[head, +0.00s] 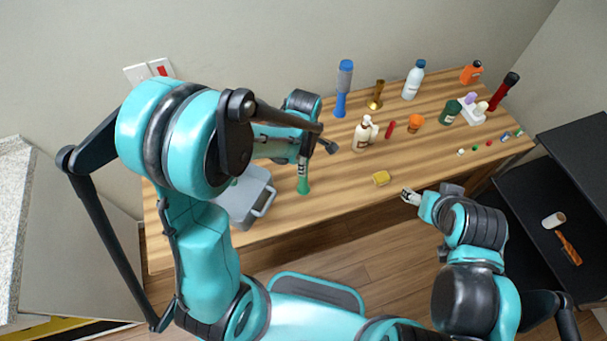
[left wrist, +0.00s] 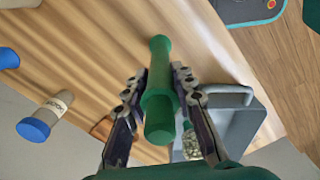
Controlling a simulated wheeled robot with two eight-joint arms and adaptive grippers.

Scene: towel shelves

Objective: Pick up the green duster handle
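The green duster handle (head: 303,187) is near the left end of the wooden table, its flared lower end showing in the head view. In the left wrist view the handle (left wrist: 160,90) runs between the two fingers of my left gripper (left wrist: 160,72). Both fingers lean in close against its sides, and the gripper looks shut on it. In the head view the left gripper (head: 303,160) is partly hidden by my arm. The handle seems to stand on or just above the table. My right gripper (head: 410,197) is by the table's front edge, too small to read.
A grey bin (head: 262,205) stands left of the handle, close to it. A yellow sponge (head: 381,178) lies to the right. Black shelves (head: 580,150) are at the far right.

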